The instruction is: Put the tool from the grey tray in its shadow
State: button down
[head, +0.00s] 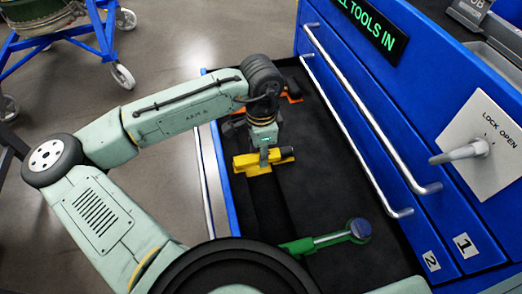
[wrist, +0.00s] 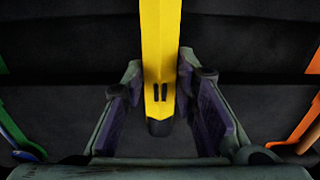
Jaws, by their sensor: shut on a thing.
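My gripper (head: 264,156) reaches down into the open drawer and is shut on a yellow tool (head: 252,165). In the wrist view, the yellow tool (wrist: 160,50) stands between the two fingers of my gripper (wrist: 160,100), with its dark-tipped end toward the camera. The drawer's black foam (head: 325,190) lies beneath it. I cannot tell whether the tool sits in a recess or just above the foam. A grey tray (head: 496,42) is at the top right on the cabinet; only part of it shows.
A green-handled tool (head: 325,239) lies near the drawer's front end. An orange tool (head: 293,90) lies at the far end, partly hidden by my arm. The blue cabinet (head: 448,215) with long handles borders the drawer. A blue wheeled stand (head: 103,38) is at the upper left.

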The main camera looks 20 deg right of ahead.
jog(key=shift+s+f, duration=0.1)
jog(key=shift+f, duration=0.3)
jog(key=c, duration=1.8)
grip_release()
jog(key=o, duration=0.3)
jog(key=shift+f, duration=0.15)
jog(key=o, duration=0.3)
jog(key=shift+o, duration=0.7)
jog(key=shift+r, duration=0.3)
notch_tip(320, 180, up, 7)
jog(key=p, duration=0.6)
jog(key=shift+p, duration=0.4)
jog(key=shift+f, duration=0.1)
